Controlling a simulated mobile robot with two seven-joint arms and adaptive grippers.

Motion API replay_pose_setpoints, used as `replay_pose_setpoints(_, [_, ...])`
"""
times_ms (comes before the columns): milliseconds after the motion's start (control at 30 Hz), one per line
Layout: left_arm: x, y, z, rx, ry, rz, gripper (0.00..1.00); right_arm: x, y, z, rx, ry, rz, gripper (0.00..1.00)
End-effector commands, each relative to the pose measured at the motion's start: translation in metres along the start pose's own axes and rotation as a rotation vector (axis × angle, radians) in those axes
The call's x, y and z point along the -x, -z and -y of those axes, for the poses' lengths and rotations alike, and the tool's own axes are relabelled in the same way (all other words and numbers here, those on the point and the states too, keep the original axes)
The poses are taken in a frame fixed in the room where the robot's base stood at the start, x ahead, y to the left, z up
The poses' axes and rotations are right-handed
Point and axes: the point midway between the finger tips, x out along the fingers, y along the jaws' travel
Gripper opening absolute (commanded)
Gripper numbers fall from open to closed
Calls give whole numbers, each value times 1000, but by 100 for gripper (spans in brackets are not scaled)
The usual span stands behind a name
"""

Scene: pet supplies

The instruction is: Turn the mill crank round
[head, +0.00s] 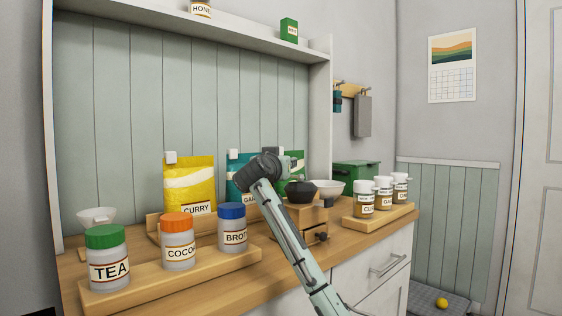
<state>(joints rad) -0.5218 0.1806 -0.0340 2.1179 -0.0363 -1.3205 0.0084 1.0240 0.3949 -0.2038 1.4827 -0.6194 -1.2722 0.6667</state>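The mill (305,215) is a small wooden box with a dark domed top (299,191) and a dark knob (322,237) low on its front. It stands on the wooden counter, right of the middle. I cannot make out its crank clearly; my arm covers the mill's left side. My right arm comes in from the bottom, and its dark wrist end with the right gripper (292,155) is above and left of the mill's top. The fingers are too small and hidden to tell open from shut. My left gripper is out of view.
Jars TEA (107,265), COCO (178,252) and BRO (232,237) stand on a wooden riser at the front left. A yellow curry bag (189,183) stands behind. A white bowl (328,186), labelled jars (364,204) and a green box (354,175) are at right.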

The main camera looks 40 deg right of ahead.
Motion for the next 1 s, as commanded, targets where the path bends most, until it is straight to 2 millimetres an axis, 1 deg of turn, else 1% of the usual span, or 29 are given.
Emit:
replay_pose_setpoints(200, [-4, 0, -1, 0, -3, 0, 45, -9, 0, -6, 1, -182, 4, 0])
replay_pose_setpoints(500, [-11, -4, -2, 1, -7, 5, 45, -16, 0, -16, 1, -360, 1, 0])
replay_pose_setpoints(700, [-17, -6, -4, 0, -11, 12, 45, -18, 0, -19, 1, -417, 0, 0])
replay_pose_setpoints(1000, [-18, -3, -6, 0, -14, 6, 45, -18, 0, -21, 0, -438, -1, 0])
